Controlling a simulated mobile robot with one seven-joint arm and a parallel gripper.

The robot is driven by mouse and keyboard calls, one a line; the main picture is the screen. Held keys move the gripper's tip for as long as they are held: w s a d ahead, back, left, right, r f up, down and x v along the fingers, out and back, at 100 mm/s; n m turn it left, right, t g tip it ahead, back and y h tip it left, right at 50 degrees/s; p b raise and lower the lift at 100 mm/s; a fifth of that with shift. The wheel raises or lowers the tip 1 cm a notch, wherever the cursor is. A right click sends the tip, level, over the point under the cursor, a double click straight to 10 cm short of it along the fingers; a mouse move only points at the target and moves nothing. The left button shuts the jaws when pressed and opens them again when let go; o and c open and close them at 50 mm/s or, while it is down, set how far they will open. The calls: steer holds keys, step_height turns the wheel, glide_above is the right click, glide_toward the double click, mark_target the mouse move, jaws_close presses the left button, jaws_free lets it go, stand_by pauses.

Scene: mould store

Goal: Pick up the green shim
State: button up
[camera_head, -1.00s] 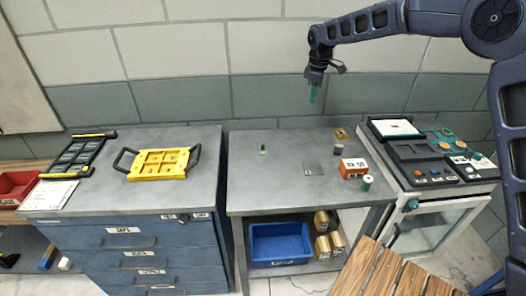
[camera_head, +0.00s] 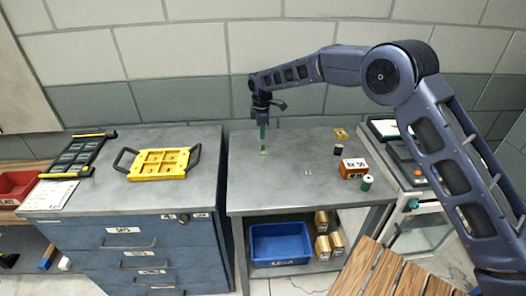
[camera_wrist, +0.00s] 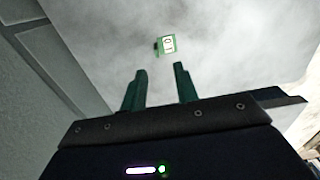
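The green shim (camera_wrist: 167,44) lies on the grey table top in the wrist view, a small green piece with a white label and a dark end. In the head view the shim (camera_head: 263,153) is tiny, near the back left of the middle table. My gripper (camera_wrist: 160,70) is open, its two teal fingers apart with nothing between them. The shim shows beyond the fingertips, apart from them. In the head view my gripper (camera_head: 262,138) points down just above the shim; the exact height is hard to tell.
An orange and white box (camera_head: 354,168), a green spool (camera_head: 367,183), a dark spool (camera_head: 338,149) and a yellow piece (camera_head: 341,134) stand on the table's right side. A yellow tray (camera_head: 158,163) lies on the left cabinet. The table around the shim is clear.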

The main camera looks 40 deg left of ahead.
mark_target(263, 150)
steer(key=shift+w+f, duration=0.2)
steer(key=shift+f, duration=1.4)
steer(key=shift+w+f, duration=0.15)
steer(key=shift+f, duration=1.45)
jaws_close()
